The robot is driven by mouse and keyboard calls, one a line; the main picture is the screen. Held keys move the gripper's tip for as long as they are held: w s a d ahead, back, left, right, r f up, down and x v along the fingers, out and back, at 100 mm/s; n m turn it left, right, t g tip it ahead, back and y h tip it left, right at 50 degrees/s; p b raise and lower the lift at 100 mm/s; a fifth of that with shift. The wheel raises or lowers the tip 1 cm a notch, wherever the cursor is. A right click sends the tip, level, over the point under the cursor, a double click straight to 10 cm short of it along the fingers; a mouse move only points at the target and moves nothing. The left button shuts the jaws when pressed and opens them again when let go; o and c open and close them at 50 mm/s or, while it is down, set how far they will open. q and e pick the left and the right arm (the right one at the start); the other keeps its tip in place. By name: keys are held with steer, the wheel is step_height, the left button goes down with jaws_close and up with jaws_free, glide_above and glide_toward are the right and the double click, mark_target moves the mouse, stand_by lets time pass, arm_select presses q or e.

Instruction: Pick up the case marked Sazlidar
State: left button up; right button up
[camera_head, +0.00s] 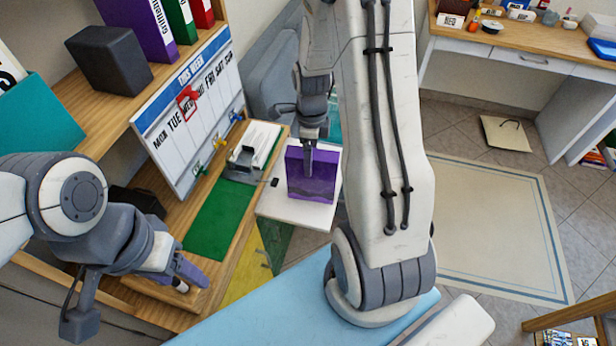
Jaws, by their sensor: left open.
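No case with a readable "Sazlidar" marking shows in the head view. A translucent purple case (312,176) stands on a small white surface (300,212) in the middle; I cannot read a name on it. My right gripper (308,160) points down at the case, its fingers seen edge-on and overlapping it; whether it grips the case is unclear. My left gripper (188,275) is open at the lower left, over the wooden desk, left of and nearer than the purple case. A dark item with a white band (181,287) lies by its fingertips.
A weekly board (190,110) leans under a shelf with binders (140,28) and a dark box (112,60). A green mat (222,215) lies on the desk. A desk (530,62) with small items stands at the back right. The rug (495,230) is clear.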

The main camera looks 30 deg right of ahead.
mark_target(312, 177)
steer(key=shift+d+f+p, duration=0.15)
steer(key=shift+f+p, duration=0.1)
steer(key=shift+f, duration=1.05)
steer(key=shift+d+f+p, duration=0.1)
steer(key=shift+f+p, duration=0.15)
steer(key=shift+f, duration=1.05)
jaws_close()
steer(key=shift+r, duration=0.1)
